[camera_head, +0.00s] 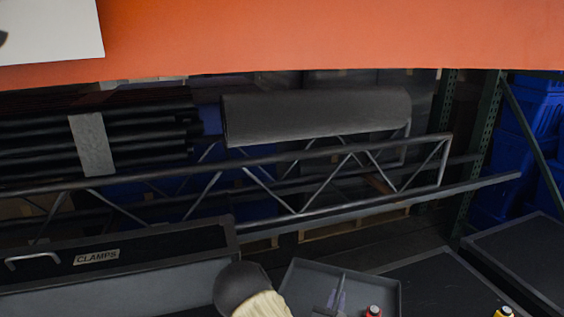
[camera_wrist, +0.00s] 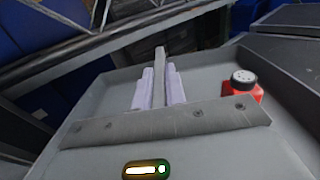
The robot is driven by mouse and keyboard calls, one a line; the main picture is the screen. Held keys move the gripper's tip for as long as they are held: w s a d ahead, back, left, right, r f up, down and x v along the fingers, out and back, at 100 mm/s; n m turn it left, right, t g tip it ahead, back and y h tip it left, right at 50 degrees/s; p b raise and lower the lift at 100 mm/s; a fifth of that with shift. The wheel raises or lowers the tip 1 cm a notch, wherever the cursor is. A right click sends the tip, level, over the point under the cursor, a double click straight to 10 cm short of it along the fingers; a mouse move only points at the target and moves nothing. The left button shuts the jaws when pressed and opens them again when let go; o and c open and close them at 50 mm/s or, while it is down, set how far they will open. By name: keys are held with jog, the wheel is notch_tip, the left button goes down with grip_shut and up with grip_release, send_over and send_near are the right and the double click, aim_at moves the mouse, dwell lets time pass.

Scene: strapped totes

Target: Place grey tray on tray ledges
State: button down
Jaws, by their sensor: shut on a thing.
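The grey tray (camera_head: 308,283) is at the bottom centre of the head view, partly cut off by the frame edge. It has low walls and an upright strip across its middle. In the wrist view the grey tray (camera_wrist: 206,88) fills much of the picture. My gripper (camera_wrist: 158,88) has two pale lavender fingers closed on the tray's thin upright grey strip. I cannot make out the tray ledges.
A grey box labelled CLAMPS (camera_head: 120,255) stands at left. A dark rounded thing with a cream part (camera_head: 240,283) is beside the tray. Metal trusses (camera_head: 330,165) run behind.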

jog(key=shift+f+n+y, duration=0.35)
jog(key=shift+n+y, duration=0.05)
jog(key=shift+y, duration=0.1)
jog(key=shift+s+a+r+p, duration=0.1)
jog(key=shift+r+p, duration=0.3)
jog(key=shift+p, duration=0.5)
jog(key=s+y+p, duration=0.1)
jog(key=p, duration=0.2)
jog(key=s+r+n+p, duration=0.1)
jog(key=p, duration=0.2)
jog(key=shift+a+r+t+y+p, duration=0.2)
jog(key=shift+r+t+y+p, duration=0.1)
jog(key=shift+t+y+p, duration=0.1)
jog(key=s+y+p, duration=0.1)
jog(key=p, duration=0.2)
jog(key=s+r+n+y+p, duration=0.1)
jog(key=s+p, duration=0.1)
jog(key=p, duration=0.1)
jog(key=s+r+n+y+p, duration=0.1)
jog(key=p, duration=0.3)
jog(key=shift+s+d+r, duration=0.15)
jog(key=shift+s+d, duration=0.15)
jog(key=shift+s, duration=0.05)
jog(key=shift+w+a+f, duration=0.1)
jog(key=shift+w+f, duration=0.05)
jog(key=shift+f, duration=0.05)
